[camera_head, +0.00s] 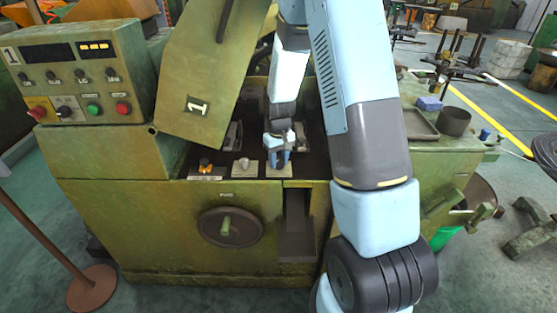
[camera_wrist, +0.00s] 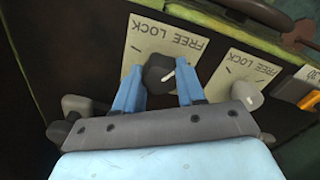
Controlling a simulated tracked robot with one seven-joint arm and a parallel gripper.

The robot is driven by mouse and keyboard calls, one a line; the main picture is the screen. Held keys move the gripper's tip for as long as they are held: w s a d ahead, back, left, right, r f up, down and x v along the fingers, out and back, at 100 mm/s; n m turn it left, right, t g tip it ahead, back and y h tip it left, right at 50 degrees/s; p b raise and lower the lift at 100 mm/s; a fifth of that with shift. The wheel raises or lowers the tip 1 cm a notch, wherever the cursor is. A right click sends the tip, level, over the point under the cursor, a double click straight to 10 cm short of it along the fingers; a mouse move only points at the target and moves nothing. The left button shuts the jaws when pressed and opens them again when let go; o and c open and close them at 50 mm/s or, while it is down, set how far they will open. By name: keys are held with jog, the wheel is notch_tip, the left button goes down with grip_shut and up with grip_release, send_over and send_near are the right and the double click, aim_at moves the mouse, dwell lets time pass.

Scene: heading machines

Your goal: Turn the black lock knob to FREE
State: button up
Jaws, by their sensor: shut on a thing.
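The black lock knob (camera_wrist: 156,72) sits on a pale FREE/LOCK plate (camera_wrist: 138,40) in the wrist view. The lettering is upside down there. A white line on the knob points up and to the right in that view. My gripper (camera_wrist: 160,88) is shut on the knob, with one blue finger on each side. In the head view my gripper (camera_head: 278,158) reaches down to the rightmost plate (camera_head: 278,173) on the machine's front ledge. The knob itself is hidden behind the fingers there.
A grey knob (camera_wrist: 246,96) on a similar FREE/LOCK plate is close beside my gripper. An orange knob (camera_head: 205,165) is farther left on the ledge. A raised green cover (camera_head: 205,75) leans at the left. A handwheel (camera_head: 230,227) is on the front below.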

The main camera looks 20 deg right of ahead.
aim_at(279, 159)
jog(key=m, duration=0.4)
jog(key=shift+w+m, duration=0.15)
jog(key=shift+m, duration=0.15)
jog(key=shift+r+m, duration=0.1)
jog(key=shift+m, duration=1.8)
jog(key=o, duration=1)
jog(key=shift+o, duration=0.2)
notch_tip(279, 159, up, 14)
jog(key=shift+f, duration=0.25)
